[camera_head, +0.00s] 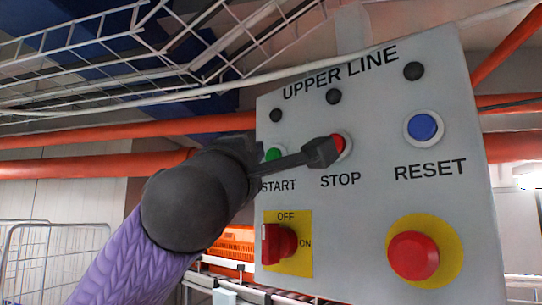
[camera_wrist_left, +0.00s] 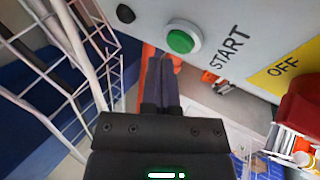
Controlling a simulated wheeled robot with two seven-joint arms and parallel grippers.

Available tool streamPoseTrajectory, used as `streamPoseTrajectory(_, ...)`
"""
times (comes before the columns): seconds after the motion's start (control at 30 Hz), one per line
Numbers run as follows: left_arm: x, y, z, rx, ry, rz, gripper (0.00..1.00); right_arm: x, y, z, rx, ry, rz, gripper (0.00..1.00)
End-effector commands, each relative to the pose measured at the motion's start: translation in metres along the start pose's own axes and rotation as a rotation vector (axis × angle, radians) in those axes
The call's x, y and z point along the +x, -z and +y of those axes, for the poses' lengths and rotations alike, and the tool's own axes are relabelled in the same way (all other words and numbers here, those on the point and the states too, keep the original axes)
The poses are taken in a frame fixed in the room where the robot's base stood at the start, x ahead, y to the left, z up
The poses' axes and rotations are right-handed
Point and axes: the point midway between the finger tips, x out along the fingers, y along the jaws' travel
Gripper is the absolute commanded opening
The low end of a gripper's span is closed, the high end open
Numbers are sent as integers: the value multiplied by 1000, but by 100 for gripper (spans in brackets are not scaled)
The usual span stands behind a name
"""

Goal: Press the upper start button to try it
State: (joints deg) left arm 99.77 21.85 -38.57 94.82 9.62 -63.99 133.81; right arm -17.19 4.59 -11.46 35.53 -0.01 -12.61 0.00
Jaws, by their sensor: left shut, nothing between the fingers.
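The grey control panel (camera_head: 375,185) is marked UPPER LINE. Its green START button (camera_head: 273,154) is partly hidden by my left gripper (camera_head: 246,150) in the head view. In the left wrist view, the START button (camera_wrist_left: 180,42) shows whole, and the shut, empty fingers (camera_wrist_left: 163,70) end close beside it. I cannot tell whether they touch the panel. A dark bar of my left arm's end crosses the panel and partly covers the red STOP button (camera_head: 342,145). My right gripper is not in view.
A blue RESET button (camera_head: 423,127), a red mushroom button (camera_head: 414,255) on yellow and a red OFF/ON switch (camera_head: 279,243) are on the same panel. A white wire rack (camera_head: 100,50) hangs above my arm. Orange rails (camera_head: 90,133) run behind.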

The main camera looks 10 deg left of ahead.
Motion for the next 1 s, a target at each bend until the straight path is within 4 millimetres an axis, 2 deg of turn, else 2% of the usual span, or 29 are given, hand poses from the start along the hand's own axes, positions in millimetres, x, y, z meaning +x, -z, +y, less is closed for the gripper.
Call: streamPoseTrajectory(1.0,7,-4,-3,0,1,0,0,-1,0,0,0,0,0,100)
